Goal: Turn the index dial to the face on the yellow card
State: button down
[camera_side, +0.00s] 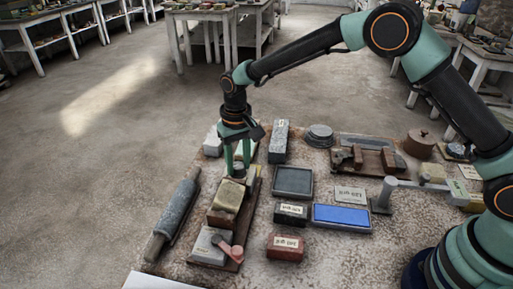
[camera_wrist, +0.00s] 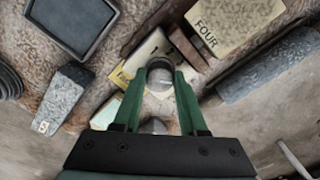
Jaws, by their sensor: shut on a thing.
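My gripper (camera_side: 238,164) points down at the far end of a wooden board at the left of the table. In the wrist view its green fingers (camera_wrist: 160,80) are shut on a round grey knob (camera_wrist: 159,76), which I take to be the index dial. The dial's pointing direction is hidden.
A grey roller (camera_side: 175,213) lies left of the board. A dark tray (camera_side: 293,181), a blue pad (camera_side: 342,217), a black box (camera_side: 291,213) and a red box (camera_side: 285,246) stand right of it. A grey stone block (camera_side: 278,141) stands behind.

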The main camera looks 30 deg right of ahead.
jog(key=n, duration=0.6)
jog(key=shift+d+r, duration=0.1)
jog(key=shift+d, duration=0.05)
dwell(0.4)
jog(key=shift+c, duration=2.2)
grip_release()
